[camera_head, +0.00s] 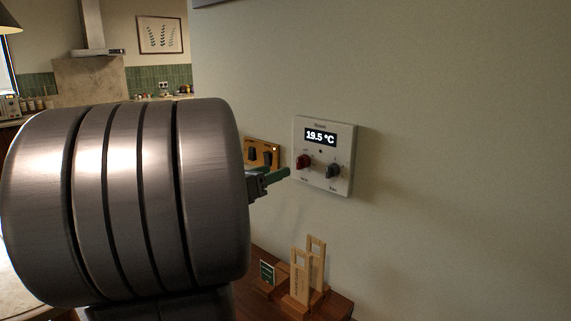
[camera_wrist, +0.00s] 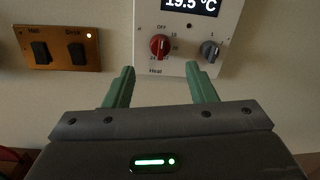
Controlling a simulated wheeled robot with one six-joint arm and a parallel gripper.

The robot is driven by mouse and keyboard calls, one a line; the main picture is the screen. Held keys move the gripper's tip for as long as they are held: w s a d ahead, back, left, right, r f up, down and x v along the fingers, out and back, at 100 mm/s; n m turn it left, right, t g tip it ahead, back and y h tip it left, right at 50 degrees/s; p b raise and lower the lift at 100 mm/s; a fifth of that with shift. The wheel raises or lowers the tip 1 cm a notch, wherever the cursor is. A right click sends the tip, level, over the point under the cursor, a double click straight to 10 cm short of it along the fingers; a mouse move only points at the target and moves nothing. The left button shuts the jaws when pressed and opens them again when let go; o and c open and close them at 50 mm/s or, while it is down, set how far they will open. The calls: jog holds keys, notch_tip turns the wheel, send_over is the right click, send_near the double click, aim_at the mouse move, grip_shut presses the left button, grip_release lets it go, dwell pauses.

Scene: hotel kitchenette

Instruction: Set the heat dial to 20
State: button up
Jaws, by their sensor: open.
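The white thermostat panel (camera_head: 342,187) is on the wall, and its display (camera_head: 321,137) reads 19.5 °C. The red heat dial (camera_head: 304,161) is at its lower left; in the wrist view the heat dial (camera_wrist: 160,46) sits above the label "Heat", with OFF and numbers around it. A grey dial (camera_head: 333,171) is to its right, also seen in the wrist view (camera_wrist: 210,50). My gripper (camera_wrist: 162,78) has green fingers, spread apart and empty, just below the dials and apart from them. In the head view my arm hides most of the gripper.
A brass switch plate (camera_wrist: 61,49) with two dark switches, labelled Hall and Desk, is left of the panel. Wooden stands (camera_head: 301,279) and a small green card (camera_head: 267,273) are on a wooden surface (camera_head: 338,306) below. The wall to the right is clear.

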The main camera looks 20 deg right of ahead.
aim_at(297, 163)
jog(key=x, duration=0.8)
jog(key=shift+d, duration=0.15)
jog(key=c, duration=1)
jog(key=shift+o, duration=0.2)
